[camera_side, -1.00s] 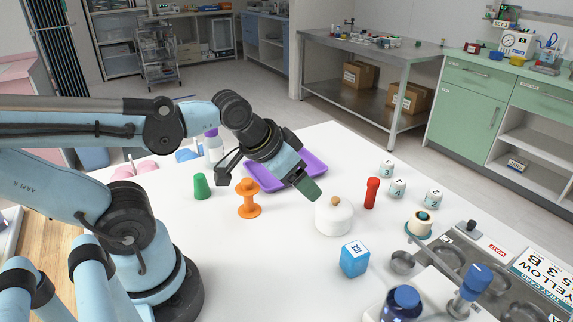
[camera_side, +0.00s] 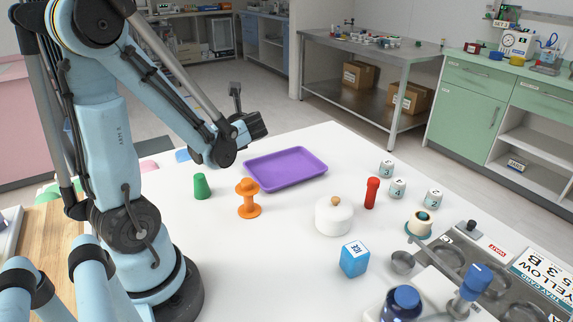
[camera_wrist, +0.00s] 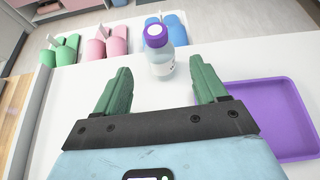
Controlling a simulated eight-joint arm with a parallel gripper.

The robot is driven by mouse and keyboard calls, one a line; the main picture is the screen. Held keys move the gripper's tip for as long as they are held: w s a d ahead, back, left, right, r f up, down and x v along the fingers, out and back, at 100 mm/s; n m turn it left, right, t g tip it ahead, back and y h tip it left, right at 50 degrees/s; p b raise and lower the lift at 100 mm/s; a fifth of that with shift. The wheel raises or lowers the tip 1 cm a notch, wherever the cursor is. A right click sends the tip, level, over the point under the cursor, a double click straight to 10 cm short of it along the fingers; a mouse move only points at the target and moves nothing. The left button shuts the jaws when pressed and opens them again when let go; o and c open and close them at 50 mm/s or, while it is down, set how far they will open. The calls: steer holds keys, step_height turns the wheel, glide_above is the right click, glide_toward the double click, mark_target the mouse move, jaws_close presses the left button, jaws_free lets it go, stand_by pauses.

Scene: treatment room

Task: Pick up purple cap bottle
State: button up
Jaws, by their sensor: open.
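The purple cap bottle (camera_wrist: 159,58) is a clear bottle with a pale label and a purple-rimmed cap with a white top. In the wrist view it stands upright on the white table, ahead of my gripper (camera_wrist: 158,88) and roughly centred between the two green fingers. The fingers are apart and nothing is between them. The bottle is hidden behind my arm in that view.
A purple tray (camera_side: 250,176) lies right of the bottle; it also shows in the wrist view (camera_wrist: 262,88). Green, pink and blue items (camera_wrist: 105,45) line the far edge.

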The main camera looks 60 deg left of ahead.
steer(key=shift+s+r+x, duration=0.1)
steer(key=shift+r+x, duration=0.05)
steer(key=shift+x, duration=1.9)
steer(key=shift+s+r+x, duration=0.1)
steer(key=shift+x, duration=1.95)
steer(key=shift+s+r+x, duration=0.1)
steer(key=shift+r+x, duration=0.05)
steer(key=shift+x, duration=1.85)
steer(key=shift+a, duration=0.2)
jaws_close()
